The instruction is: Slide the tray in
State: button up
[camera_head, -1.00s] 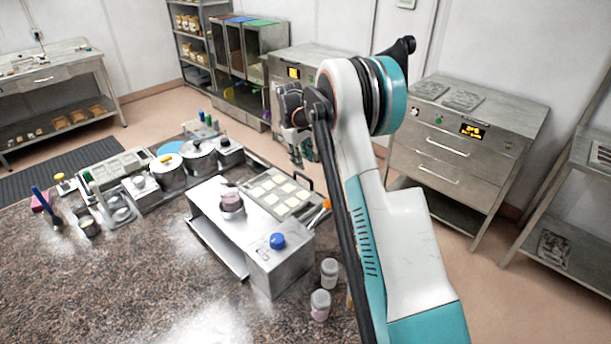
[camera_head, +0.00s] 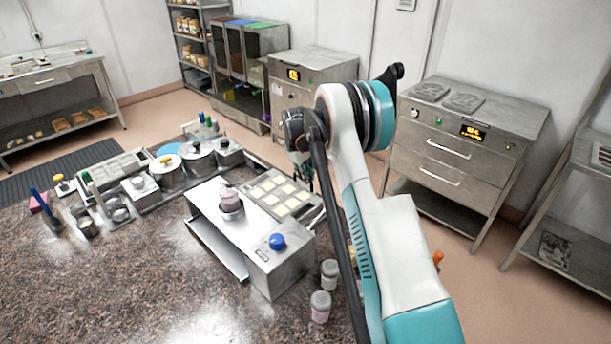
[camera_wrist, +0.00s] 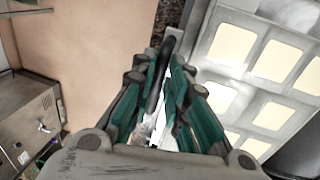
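The grey tray (camera_head: 293,212) holds several pale square pieces and sits beside the far long side of the metal machine (camera_head: 276,267) on the counter. In the wrist view, the tray (camera_wrist: 213,45) fills the right side. A dark bar handle (camera_wrist: 157,92) runs between my fingers, left of the tray. My gripper (camera_head: 303,180) points down at the tray's right end. In the wrist view, my gripper (camera_wrist: 165,67) has its green-sided fingers close together on either side of the bar. I cannot tell whether they touch it.
Two small lidded jars (camera_head: 320,306) (camera_head: 329,273) stand near the counter's right edge. Several pots (camera_head: 168,175) line the counter's back left. Open floor lies beyond the counter.

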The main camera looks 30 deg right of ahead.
jog(key=shift+a, duration=0.1)
grip_shut()
jog(key=s+a, duration=0.1)
jog(key=a, duration=0.3)
jog(key=s+a+b, duration=0.1)
jog(key=s+a, duration=0.1)
jog(key=a, duration=0.3)
jog(key=s+a+b, duration=0.1)
jog(key=a, duration=0.3)
jog(key=shift+s+a, duration=0.25)
jog(key=shift+a, duration=0.1)
jog(key=o, duration=0.7)
grip_release()
notch_tip(320, 180, up, 12)
jog(key=a, duration=0.2)
jog(key=shift+s, duration=0.35)
jog(key=shift+a+f, duration=0.1)
